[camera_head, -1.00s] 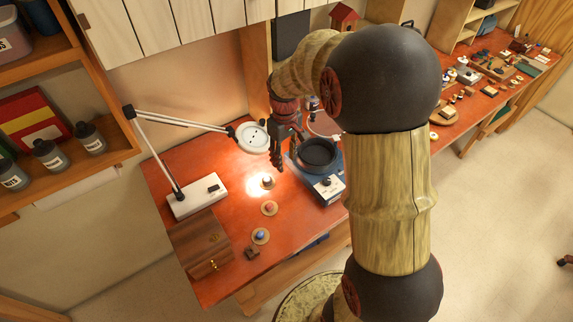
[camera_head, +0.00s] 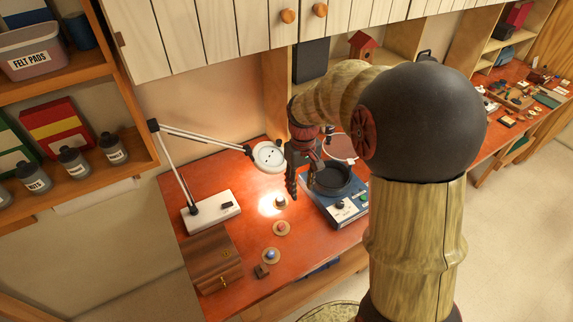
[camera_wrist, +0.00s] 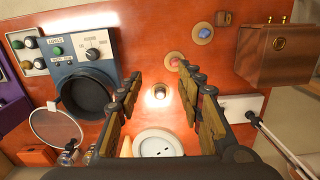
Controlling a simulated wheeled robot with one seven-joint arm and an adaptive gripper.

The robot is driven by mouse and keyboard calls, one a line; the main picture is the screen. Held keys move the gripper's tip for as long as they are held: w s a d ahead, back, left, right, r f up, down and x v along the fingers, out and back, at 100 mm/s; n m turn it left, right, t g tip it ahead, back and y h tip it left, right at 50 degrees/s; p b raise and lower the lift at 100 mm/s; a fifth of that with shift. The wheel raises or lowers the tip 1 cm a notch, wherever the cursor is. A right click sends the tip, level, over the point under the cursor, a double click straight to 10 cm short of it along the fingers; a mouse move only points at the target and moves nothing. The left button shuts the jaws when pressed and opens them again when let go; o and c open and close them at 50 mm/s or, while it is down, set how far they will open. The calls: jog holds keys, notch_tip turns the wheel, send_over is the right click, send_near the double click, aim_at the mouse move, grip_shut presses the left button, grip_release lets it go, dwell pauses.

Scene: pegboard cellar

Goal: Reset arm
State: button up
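My gripper (camera_wrist: 157,105) hangs over the red workbench (camera_head: 235,240). In the wrist view its two fingers stand wide apart with nothing between them touching either one. In the head view my gripper (camera_head: 302,180) is left of the blue device with a black round bowl (camera_head: 333,180). A small dark object (camera_head: 280,202) under the bright lamp spot lies on the bench below the gripper. It also shows between the fingers in the wrist view (camera_wrist: 160,92), apart from them.
A white magnifier lamp (camera_head: 268,156) reaches in close to my gripper from the left. A wooden box (camera_head: 212,260) sits at the bench's front left. Two small round pads with knobs (camera_head: 281,228), (camera_head: 271,255) lie near it. Wall cabinets (camera_head: 220,25) hang above; shelves stand at left.

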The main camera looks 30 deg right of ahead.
jog(key=s+a+r+t+b, duration=0.1)
jog(key=s+a+t+b, duration=0.2)
jog(key=s+a+b, duration=0.3)
jog(key=s+a+t+b, duration=0.3)
jog(key=s+a+b, duration=0.4)
jog(key=s, duration=0.4)
jog(key=shift+s+a+r+b, duration=0.15)
jog(key=shift+s+r+b, duration=0.25)
jog(key=shift+b, duration=0.4)
dwell(1.1)
